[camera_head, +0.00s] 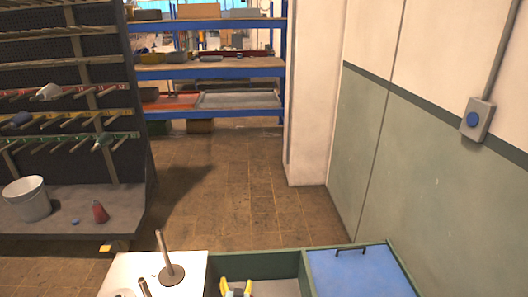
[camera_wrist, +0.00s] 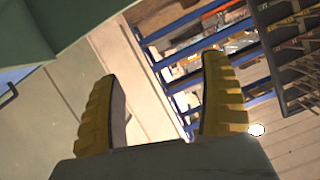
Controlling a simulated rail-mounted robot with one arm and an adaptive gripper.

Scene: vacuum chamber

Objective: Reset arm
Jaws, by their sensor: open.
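The wrist view is tilted and looks out toward the shelving, the floor and the wall. The rest of my arm is out of the head view.
A blue lid (camera_head: 360,276) with a dark handle covers the box's right part. A white surface (camera_head: 190,262) with upright metal rods stands left. A peg rack (camera_head: 70,110) with a white bucket (camera_head: 27,198) is farther left. Blue shelving (camera_head: 205,71) stands behind open floor (camera_head: 230,190).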

